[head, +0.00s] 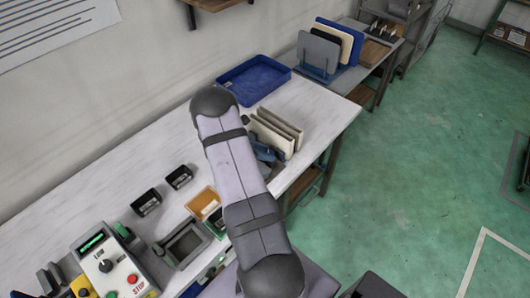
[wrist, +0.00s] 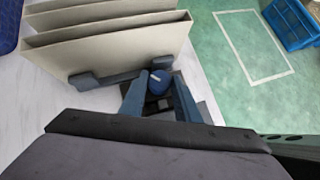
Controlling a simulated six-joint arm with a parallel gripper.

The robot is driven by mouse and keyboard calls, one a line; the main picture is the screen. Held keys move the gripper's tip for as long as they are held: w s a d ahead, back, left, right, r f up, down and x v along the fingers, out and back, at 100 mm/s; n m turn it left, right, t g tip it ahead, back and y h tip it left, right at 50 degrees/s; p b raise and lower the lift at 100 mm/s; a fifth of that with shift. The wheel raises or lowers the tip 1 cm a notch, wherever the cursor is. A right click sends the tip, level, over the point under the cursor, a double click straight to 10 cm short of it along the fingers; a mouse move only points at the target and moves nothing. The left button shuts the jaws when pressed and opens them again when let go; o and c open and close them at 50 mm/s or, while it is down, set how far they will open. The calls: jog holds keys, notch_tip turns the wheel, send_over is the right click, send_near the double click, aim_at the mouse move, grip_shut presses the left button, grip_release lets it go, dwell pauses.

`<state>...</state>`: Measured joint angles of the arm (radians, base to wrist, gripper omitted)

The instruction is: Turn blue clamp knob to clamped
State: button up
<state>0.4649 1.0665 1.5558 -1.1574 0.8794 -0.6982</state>
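The blue clamp knob (wrist: 159,82) shows in the wrist view as a round blue cap with a short pale mark on top, beside the cream panels. My gripper (wrist: 161,80) has its two blue fingers on either side of the knob. The fingertips look very close to the knob's sides; I cannot tell if they press on it. A dark base piece (wrist: 158,105) shows below the knob, between the fingers. In the head view my arm hides the knob, and only part of my gripper (head: 265,152) shows beside the panels.
Cream upright panels (wrist: 110,45) stand right by the knob, with a dark grey bar (wrist: 118,78) along their front. A blue tray (head: 254,80) lies behind them on the white bench. A control box (head: 108,265) and small black devices stand at the left.

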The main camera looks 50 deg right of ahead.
jog(key=shift+w+f+m+b, duration=0.1)
jog(key=shift+w+m+b, duration=0.05)
jog(key=shift+m+b, duration=0.3)
jog(key=m+g+b, duration=0.1)
jog(key=m+y+b, duration=0.1)
jog(key=b, duration=0.1)
jog(key=m+g+b, duration=0.1)
jog(key=b, duration=0.1)
jog(key=shift+w+d+f+g+y, duration=0.2)
jog(key=shift+f+g+y, duration=0.1)
jog(key=shift+y, duration=0.1)
jog(key=m+y+b, duration=0.1)
jog(key=b, duration=0.1)
jog(key=m+g+b, duration=0.1)
jog(key=m+b, duration=0.1)
jog(key=shift+d+r+g+y, duration=0.15)
jog(key=shift+r+g+y, duration=0.15)
jog(key=shift+y, duration=0.1)
jog(key=shift+m+y+b, duration=0.3)
jog(key=shift+m+b, duration=0.25)
jog(key=shift+m, duration=0.1)
jog(key=shift+r+m+g+y+b, duration=0.15)
jog(key=shift+m+g+y+b, duration=0.15)
jog(key=shift+m+b, duration=0.25)
jog(key=o, duration=1)
jog(key=shift+o, duration=0.2)
notch_tip(320, 180, up, 10)
jog(key=p, duration=0.2)
